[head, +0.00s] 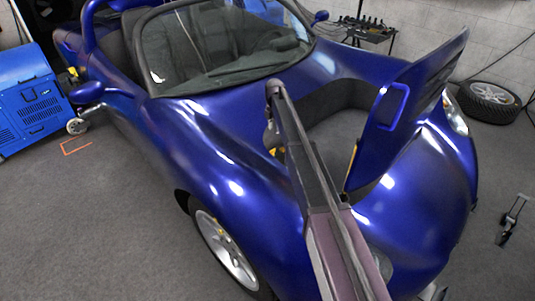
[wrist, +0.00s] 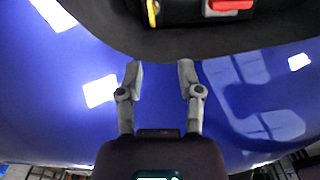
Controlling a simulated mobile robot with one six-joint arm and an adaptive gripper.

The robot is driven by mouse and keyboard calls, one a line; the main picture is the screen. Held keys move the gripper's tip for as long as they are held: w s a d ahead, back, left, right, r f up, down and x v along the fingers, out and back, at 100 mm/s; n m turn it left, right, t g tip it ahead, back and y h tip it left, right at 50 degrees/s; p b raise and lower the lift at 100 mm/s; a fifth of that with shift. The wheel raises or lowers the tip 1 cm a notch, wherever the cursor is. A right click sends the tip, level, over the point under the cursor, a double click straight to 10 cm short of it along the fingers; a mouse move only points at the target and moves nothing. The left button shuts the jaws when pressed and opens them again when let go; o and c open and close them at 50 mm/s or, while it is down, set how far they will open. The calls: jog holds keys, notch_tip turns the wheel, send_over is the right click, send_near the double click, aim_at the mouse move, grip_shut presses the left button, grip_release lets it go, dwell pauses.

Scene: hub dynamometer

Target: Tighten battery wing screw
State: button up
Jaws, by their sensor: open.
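In the wrist view my gripper (wrist: 161,74) is open and empty, its two grey fingers apart over the blue body edge of the front compartment. At the top of that view is part of a dark box-shaped unit with a red piece (wrist: 231,5) and a yellow piece (wrist: 152,12) on it; the rest is cut off by the frame. I cannot make out a wing screw in either view. In the head view my arm reaches over the blue car (head: 235,165) to its open front compartment (head: 338,140); my gripper cannot be made out there.
The raised blue hood lid (head: 405,105) stands at the right of the compartment. A blue machine (head: 30,97) is at the left, a loose wheel (head: 488,95) lies at the right. A dark rack (head: 365,30) stands behind. Grey floor at the lower left is clear.

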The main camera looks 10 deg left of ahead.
aim_at(272, 153)
jog(key=shift+w+a+f+n, duration=0.1)
jog(key=shift+w+a+n, duration=0.25)
jog(key=shift+w, duration=0.15)
jog(key=shift+a+f, duration=0.1)
jog(key=shift+a, duration=0.1)
jog(key=shift+f, duration=0.1)
notch_tip(272, 153, down, 13)
jog(key=b, duration=1.4)
jog(key=shift+f, duration=0.2)
grip_shut()
